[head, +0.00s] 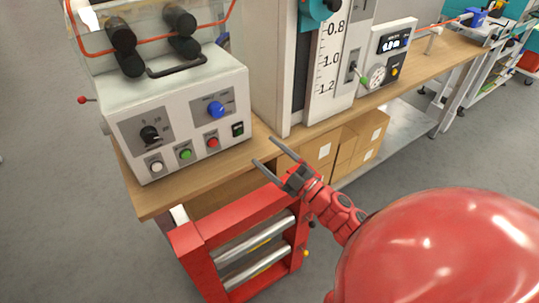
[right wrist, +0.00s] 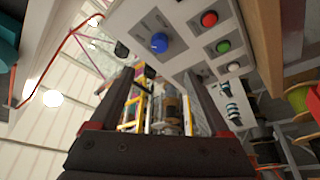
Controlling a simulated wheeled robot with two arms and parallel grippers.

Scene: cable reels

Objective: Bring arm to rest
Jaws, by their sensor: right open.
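My right gripper (head: 265,152) is open in the head view, its two dark fingers spread and pointing up and left. It is above the red frame with metal rollers (head: 255,252), in front of the wooden bench's edge. Nothing shows between its fingers in the head view. In the right wrist view the two dark fingers of the right gripper (right wrist: 165,85) stand apart, with machinery seen in the background between them. My left gripper is not seen in either view.
A white control box (head: 190,125) with knobs and buttons stands on the wooden bench (head: 160,200). A measuring column (head: 325,70) and a small display unit (head: 393,50) stand to the right. Cardboard boxes (head: 365,140) sit under the bench. Grey floor (head: 50,200) is clear at left.

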